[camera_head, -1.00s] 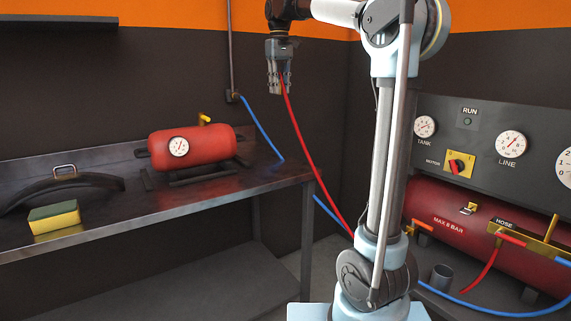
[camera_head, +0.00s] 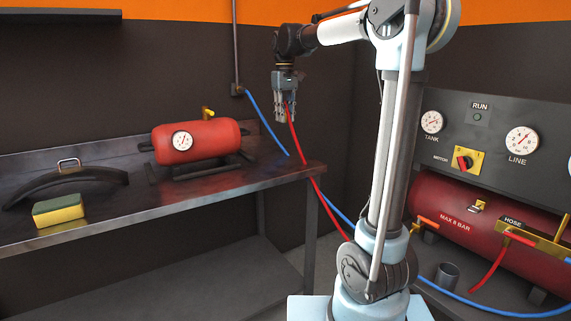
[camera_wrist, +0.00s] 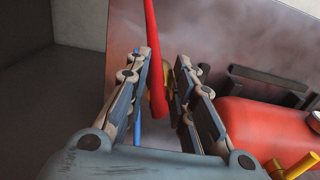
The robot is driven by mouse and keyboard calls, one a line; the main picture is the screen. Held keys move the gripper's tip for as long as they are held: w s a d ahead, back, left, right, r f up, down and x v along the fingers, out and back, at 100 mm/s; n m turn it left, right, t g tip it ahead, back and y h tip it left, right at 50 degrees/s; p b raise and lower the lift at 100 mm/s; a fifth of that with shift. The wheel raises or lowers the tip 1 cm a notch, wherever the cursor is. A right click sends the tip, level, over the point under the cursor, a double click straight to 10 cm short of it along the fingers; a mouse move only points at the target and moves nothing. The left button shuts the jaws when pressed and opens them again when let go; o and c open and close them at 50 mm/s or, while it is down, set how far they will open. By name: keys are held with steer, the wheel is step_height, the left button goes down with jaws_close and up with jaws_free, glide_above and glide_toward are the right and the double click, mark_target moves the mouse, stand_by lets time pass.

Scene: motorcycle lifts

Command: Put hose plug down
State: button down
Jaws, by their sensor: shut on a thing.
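My gripper (camera_head: 285,118) points down above the right end of the metal workbench (camera_head: 130,215). It is shut on the end of the red hose (camera_head: 316,185), which hangs from the fingers past the bench's right edge. In the wrist view, the red hose (camera_wrist: 155,60) runs between the two fingers (camera_wrist: 155,72). A small brass-coloured bit, perhaps the hose plug (camera_wrist: 167,72), shows beside it, mostly hidden by the right finger. The gripper is apart from the bench top.
A red tank with a gauge (camera_head: 205,140) stands on the bench left of my gripper. A blue hose (camera_head: 268,125) comes down to the bench's right end. A sponge (camera_head: 58,209) and a curved dark part (camera_head: 100,182) lie farther left. A compressor panel (camera_head: 500,135) stands right.

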glide_above(285, 161)
steer(key=f, duration=0.9)
steer(key=shift+w, duration=0.2)
steer(key=shift+f, duration=2.4)
steer(key=shift+f, duration=0.6)
steer(key=c, duration=1.4)
jaws_free()
steer(key=shift+o, duration=0.2)
